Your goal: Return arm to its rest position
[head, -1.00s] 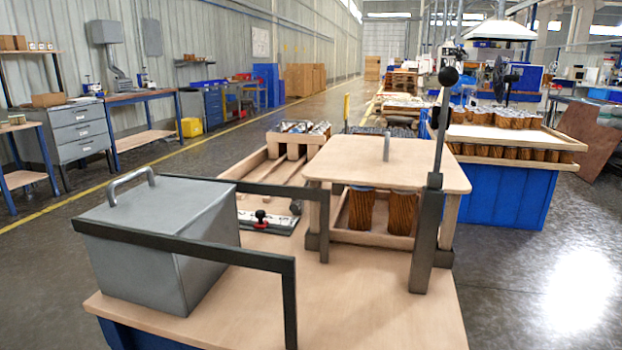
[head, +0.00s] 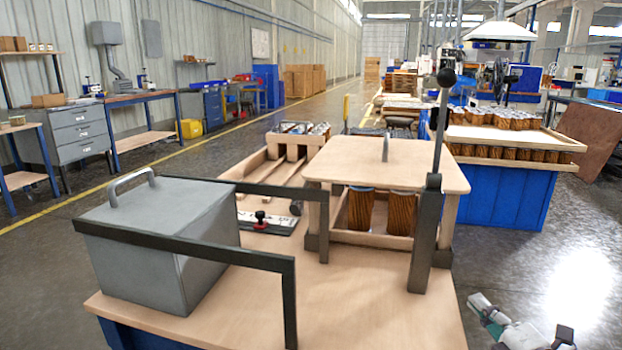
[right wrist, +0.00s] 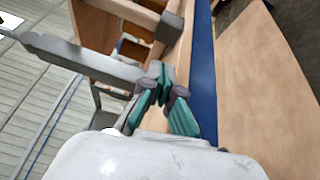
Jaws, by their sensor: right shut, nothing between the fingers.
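My right gripper (head: 484,306) shows at the lower right of the head view, off the right edge of the workbench (head: 385,318) and above the floor. Its teal fingers are closed together with nothing between them. In the right wrist view the gripper (right wrist: 163,82) is also shut and empty, with the wooden fixture and its dark post (right wrist: 80,58) beyond the fingers. My left gripper is not in view.
A wooden press plate (head: 350,165) with an upright black-knobbed lever (head: 437,150) covers brown filter cartridges (head: 360,208). A blue crate (head: 500,195) stands at right; floor between is free.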

